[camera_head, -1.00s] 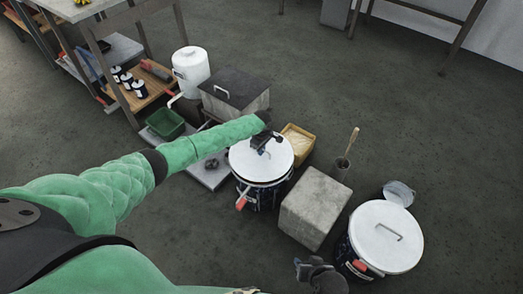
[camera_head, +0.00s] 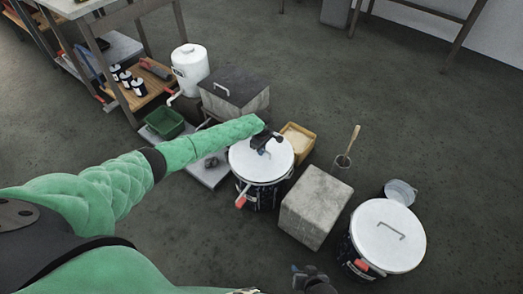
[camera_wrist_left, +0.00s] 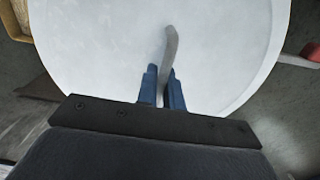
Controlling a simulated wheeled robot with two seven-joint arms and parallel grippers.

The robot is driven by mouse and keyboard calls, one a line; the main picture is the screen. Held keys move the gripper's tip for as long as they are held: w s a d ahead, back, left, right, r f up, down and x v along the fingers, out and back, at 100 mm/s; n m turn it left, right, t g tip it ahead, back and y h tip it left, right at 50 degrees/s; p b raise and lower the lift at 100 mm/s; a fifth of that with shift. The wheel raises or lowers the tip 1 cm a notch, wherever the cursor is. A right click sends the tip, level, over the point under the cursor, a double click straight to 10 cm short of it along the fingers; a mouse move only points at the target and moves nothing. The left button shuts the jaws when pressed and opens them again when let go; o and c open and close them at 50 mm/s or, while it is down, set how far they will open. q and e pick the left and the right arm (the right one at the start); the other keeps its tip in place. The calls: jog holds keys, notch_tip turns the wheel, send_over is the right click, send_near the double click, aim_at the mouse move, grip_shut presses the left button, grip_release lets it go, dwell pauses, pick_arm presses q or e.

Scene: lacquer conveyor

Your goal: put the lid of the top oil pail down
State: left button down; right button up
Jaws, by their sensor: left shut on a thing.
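A dark pail (camera_head: 262,196) with a white lid (camera_head: 253,166) stands in the middle of the head view. My left gripper (camera_head: 264,146) is over the lid with its arm reaching in from the left. In the left wrist view the blue fingers of the left gripper (camera_wrist_left: 163,88) are shut on the grey bar handle (camera_wrist_left: 171,45) of the lid (camera_wrist_left: 100,45). The lid appears level at the pail's top; I cannot tell whether it touches the rim. A second pail with a white lid (camera_head: 400,255) stands at the right. My right gripper (camera_head: 312,276) shows partly at the bottom edge; its fingers are unclear.
A grey block (camera_head: 316,205) stands between the two pails. A yellow box (camera_head: 298,140), a grey lidded bin (camera_head: 235,95), a white tank (camera_head: 190,66) and a green tray (camera_head: 165,123) crowd the far side.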

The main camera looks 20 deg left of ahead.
jog(key=shift+w+r, duration=0.2)
jog(key=shift+w, duration=0.1)
jog(key=shift+s, duration=0.1)
pick_arm(q)
jog(key=shift+f, duration=0.5)
jog(key=c, duration=1.5)
grip_release()
pick_arm(e)
jog(key=shift+f, duration=0.1)
pick_arm(q)
jog(key=shift+o, duration=0.2)
pick_arm(e)
jog(key=shift+f, duration=0.1)
